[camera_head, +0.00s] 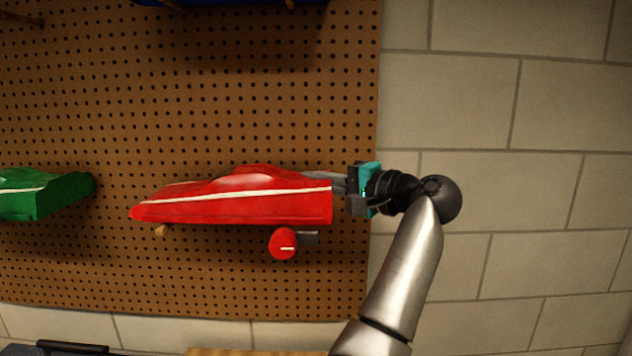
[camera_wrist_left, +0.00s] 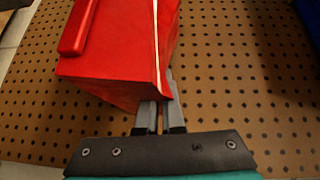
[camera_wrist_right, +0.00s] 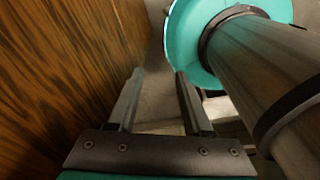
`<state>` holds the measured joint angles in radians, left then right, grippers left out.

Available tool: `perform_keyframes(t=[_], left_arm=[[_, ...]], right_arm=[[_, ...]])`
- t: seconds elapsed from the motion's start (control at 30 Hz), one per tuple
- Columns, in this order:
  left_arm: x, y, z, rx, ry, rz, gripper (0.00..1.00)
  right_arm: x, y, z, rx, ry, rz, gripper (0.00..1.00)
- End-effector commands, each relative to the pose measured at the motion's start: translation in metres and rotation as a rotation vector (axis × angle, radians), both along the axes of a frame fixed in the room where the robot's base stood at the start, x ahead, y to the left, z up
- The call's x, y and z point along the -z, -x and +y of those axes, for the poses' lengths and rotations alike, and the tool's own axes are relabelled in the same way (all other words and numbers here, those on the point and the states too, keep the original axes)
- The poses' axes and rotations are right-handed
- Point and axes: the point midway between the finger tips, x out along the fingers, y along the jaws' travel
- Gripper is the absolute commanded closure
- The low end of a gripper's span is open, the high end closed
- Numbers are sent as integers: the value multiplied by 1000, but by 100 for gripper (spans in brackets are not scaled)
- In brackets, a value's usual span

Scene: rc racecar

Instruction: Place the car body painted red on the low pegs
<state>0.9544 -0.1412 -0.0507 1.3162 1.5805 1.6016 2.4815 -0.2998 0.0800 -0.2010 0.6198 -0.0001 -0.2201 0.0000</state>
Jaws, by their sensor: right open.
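The red car body (camera_head: 240,205) with a white stripe lies lengthwise in front of the pegboard (camera_head: 200,120), nose to the left. A wooden peg (camera_head: 161,230) shows just below its nose; I cannot tell whether they touch. My left gripper (camera_head: 338,183) is at the car's rear end. In the left wrist view its fingers (camera_wrist_left: 158,112) are close together on the rear edge of the red body (camera_wrist_left: 115,75), closed on it. The fingertips are partly hidden. My right gripper (camera_wrist_right: 155,88) is open and empty, in the right wrist view only.
A small red part (camera_head: 282,243) with a white mark shows below the car's rear. A green car body (camera_head: 40,195) is at the left, and a blue item (camera_head: 235,3) at the top edge. Brick wall (camera_head: 500,150) lies right of the board. A wood-grain surface (camera_wrist_right: 60,80) stands beside my right gripper.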

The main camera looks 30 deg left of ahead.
Motion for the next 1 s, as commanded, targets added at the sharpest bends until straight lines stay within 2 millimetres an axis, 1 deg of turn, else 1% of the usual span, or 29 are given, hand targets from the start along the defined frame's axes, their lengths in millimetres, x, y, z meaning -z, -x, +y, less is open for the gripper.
perform_keyframes(t=[0.03, 0.13, 0.4, 0.57, 0.6, 0.87, 1.0], left_arm=[[-4, -1, 1, 0, -3, -2, 100], [0, -2, 2, -1, -2, -3, 100], [2, -3, 2, 0, -1, -4, 100], [5, -3, 2, 1, -1, -4, 100], [6, -3, 1, 1, 0, -4, 94], [4, -3, 1, 1, 0, -4, 65], [4, -3, 1, 1, 0, -4, 65]], right_arm=[[-8, 0, 0, 0, 0, -1, 50], [-11, 0, 0, 0, 0, -1, 50], [-9, -1, 0, 1, 0, -1, 50], [-3, -1, 0, 1, 0, -1, 50], [-3, -1, 0, 1, 0, -1, 50], [-4, -1, 0, 2, 0, -1, 50], [-4, -1, 0, 2, 0, -1, 50]])
